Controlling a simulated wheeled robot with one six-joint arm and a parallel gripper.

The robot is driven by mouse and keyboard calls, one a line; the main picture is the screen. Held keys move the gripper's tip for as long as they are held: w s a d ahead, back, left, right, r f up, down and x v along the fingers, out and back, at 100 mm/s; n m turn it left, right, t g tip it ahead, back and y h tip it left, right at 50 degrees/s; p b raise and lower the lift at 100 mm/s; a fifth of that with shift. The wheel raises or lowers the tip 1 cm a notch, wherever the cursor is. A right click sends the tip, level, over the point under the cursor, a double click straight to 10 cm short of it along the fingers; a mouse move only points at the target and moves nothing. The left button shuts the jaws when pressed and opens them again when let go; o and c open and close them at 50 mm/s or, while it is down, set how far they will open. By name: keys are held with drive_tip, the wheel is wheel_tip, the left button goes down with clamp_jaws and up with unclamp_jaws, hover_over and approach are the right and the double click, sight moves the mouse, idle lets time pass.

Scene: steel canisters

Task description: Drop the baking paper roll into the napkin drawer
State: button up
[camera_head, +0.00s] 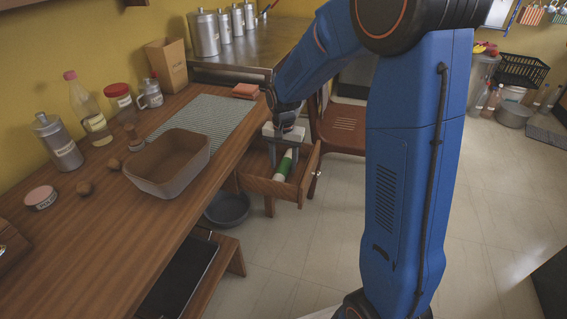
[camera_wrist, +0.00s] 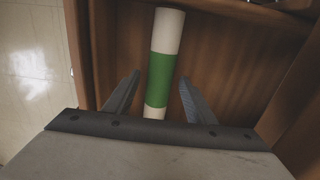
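The baking paper roll (camera_head: 285,165), white with a green band, is inside the open wooden drawer (camera_head: 268,187) under the table's far right end. In the wrist view the roll (camera_wrist: 161,75) lies at a slight slant over the brown drawer floor (camera_wrist: 225,72). My gripper (camera_head: 286,152) is over the drawer, pointing down. In the wrist view its fingers (camera_wrist: 160,84) are spread on either side of the roll, with a gap visible on each side. The roll's near end is hidden behind the gripper body.
The wooden table (camera_head: 105,225) holds a brown bin (camera_head: 170,178), a striped mat (camera_head: 208,118), a bottle (camera_head: 88,110) and steel canisters. A chair (camera_head: 345,128) stands right behind the drawer. A dark bowl (camera_head: 228,210) is on the floor below.

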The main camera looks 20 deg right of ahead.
sight(283, 165)
wheel_tip(283, 165, up, 12)
drive_tip(key=s+d+r+n+t, duration=0.1)
drive_tip(key=s+d+r+n, duration=0.1)
drive_tip(key=s+r, duration=0.5)
drive_tip(key=s+d+f+n+t, duration=0.1)
drive_tip(key=s+n+t, duration=0.1)
drive_tip(key=s, duration=1)
drive_tip(key=s+d+f+n+t, duration=0.1)
drive_tip(key=s+d+n, duration=0.1)
drive_tip(key=s, duration=1.1)
drive_tip(key=shift+d+f+n+t, duration=0.2)
drive_tip(key=shift+n+t, duration=0.2)
drive_tip(key=shift+n, duration=0.2)
drive_tip(key=shift+s, duration=0.1)
